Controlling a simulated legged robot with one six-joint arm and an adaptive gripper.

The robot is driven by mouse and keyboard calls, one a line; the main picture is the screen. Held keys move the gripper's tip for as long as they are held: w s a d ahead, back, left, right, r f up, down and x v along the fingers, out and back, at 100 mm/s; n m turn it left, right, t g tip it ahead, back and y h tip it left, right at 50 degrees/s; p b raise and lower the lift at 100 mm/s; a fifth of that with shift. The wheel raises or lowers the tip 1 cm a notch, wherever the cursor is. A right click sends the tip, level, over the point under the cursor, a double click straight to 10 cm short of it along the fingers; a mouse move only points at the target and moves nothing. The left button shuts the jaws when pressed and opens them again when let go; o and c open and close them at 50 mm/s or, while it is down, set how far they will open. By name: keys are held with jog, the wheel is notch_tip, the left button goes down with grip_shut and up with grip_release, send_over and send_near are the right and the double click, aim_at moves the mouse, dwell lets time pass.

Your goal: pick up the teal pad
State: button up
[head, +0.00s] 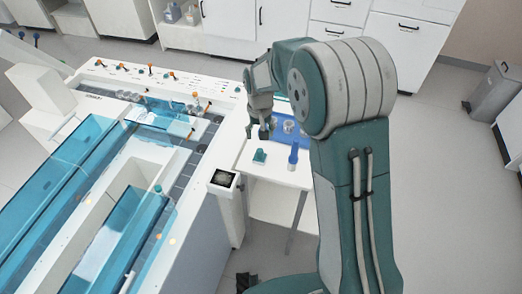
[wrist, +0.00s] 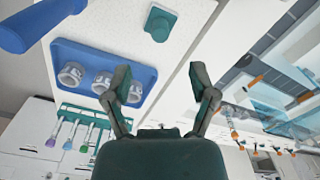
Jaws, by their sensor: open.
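The teal pad (head: 259,156) is a small block with a raised knob, on the white side table (head: 270,174) near its left edge. It also shows at the top of the wrist view (wrist: 160,22), just beyond my fingertips. My gripper (head: 263,131) points down above the table, a little behind the pad in the head view. In the wrist view my gripper (wrist: 160,74) has its two fingers spread wide with nothing between them. The pad lies apart from the fingers, roughly in line with the gap.
A blue tray (wrist: 146,75) with metal cups lies close to one finger. A blue cylinder (head: 293,155) stands right of the pad in the head view. The tube track bench (head: 196,185) with a small display box (head: 223,179) borders the table on the left.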

aim_at(260, 150)
notch_tip(260, 150, down, 5)
jog(key=shift+s+r, duration=0.1)
jog(key=f, duration=0.5)
jog(key=shift+w+f, duration=0.2)
jog(key=shift+w, duration=0.05)
grip_shut()
